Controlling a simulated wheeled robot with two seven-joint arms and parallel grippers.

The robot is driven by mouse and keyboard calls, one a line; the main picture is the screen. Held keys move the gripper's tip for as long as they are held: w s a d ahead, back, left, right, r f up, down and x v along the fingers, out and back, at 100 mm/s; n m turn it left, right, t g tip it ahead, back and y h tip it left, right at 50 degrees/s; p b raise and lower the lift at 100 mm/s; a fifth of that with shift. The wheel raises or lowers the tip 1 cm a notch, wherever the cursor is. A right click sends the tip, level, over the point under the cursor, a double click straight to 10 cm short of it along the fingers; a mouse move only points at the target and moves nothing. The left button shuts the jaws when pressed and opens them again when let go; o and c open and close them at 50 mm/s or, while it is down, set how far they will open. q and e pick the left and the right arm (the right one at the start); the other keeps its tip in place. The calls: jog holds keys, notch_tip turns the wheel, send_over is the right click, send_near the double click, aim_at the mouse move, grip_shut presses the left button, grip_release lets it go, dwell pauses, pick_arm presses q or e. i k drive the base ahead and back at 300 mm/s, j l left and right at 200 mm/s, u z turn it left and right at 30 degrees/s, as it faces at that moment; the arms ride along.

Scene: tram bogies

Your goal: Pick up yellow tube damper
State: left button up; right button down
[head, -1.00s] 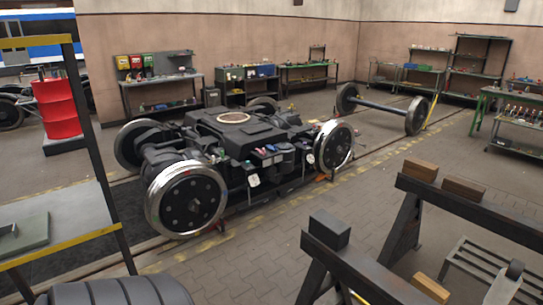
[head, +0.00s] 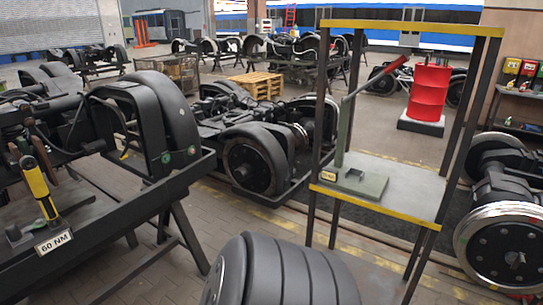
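A yellow tube damper (head: 38,188) with dark ends shows at the left of the head view. It stands tilted at the near side of a dark frame, just above a white "60 NM" label (head: 53,242). Its lower end is by a dark block, and I cannot tell how it is held. Neither of my grippers is in view, and nothing of mine is seen touching the damper.
A dark bogie frame on trestle legs (head: 180,190) fills the left. A black ribbed rounded object (head: 285,272) is at the bottom middle. A yellow-edged stand (head: 415,197) with a lever press and a red drum (head: 428,92) are to the right. Paved floor lies between.

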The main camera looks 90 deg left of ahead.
aim_at(32, 172)
jog(key=u, duration=4.1)
